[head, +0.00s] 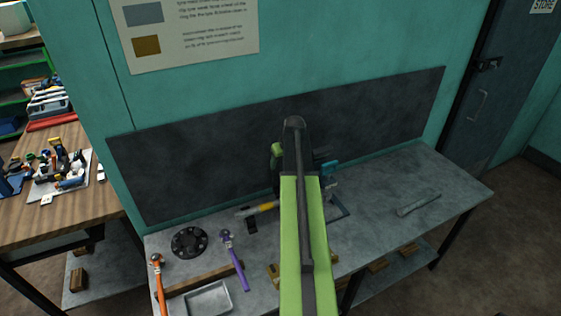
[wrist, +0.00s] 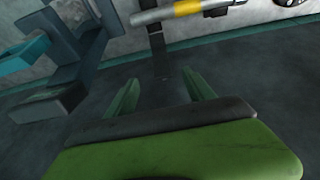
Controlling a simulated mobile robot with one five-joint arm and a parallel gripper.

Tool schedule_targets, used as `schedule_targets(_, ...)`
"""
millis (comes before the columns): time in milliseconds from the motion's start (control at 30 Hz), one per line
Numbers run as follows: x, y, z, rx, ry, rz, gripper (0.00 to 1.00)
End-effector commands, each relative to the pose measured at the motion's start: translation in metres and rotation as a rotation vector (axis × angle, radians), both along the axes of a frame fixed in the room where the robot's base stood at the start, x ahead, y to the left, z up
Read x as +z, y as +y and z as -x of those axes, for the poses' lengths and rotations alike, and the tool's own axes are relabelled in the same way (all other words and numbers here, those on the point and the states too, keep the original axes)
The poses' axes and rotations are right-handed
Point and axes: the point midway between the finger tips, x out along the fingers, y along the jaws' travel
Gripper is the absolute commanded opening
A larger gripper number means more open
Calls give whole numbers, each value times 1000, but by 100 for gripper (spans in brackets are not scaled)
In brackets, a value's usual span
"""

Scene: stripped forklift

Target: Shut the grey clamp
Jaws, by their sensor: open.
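My gripper (wrist: 160,88) shows in the wrist view as two green fingers, spread apart with nothing seen held between them. In the head view it is mostly hidden behind my green arm, near the back of the bench. A blue-grey clamp-like fixture (wrist: 82,55) with a teal part (wrist: 24,54) stands to the left of the fingers in the wrist view. The teal part (head: 330,167) shows right of my arm in the head view. A grey bar with a yellow band (wrist: 188,8) lies beyond the fingertips. I cannot tell which fixture is the grey clamp.
The grey bench (head: 440,180) holds a black disc (head: 189,242), an orange-handled tool (head: 157,283), a purple-handled tool (head: 235,260), a metal tray (head: 208,299) and a grey wrench-like tool (head: 418,204). A dark panel (head: 200,170) stands behind. The bench's right side is mostly clear.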

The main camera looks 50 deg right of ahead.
Motion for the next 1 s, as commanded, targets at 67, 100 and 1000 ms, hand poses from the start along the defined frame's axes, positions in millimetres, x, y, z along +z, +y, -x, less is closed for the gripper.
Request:
schedule_targets(67, -2, 0, -1, 1, 0, 0, 62)
schedule_targets(100, -4, 0, -1, 1, 0, 0, 62)
schedule_targets(1000, -160, -23, -60, 2, 1, 0, 62)
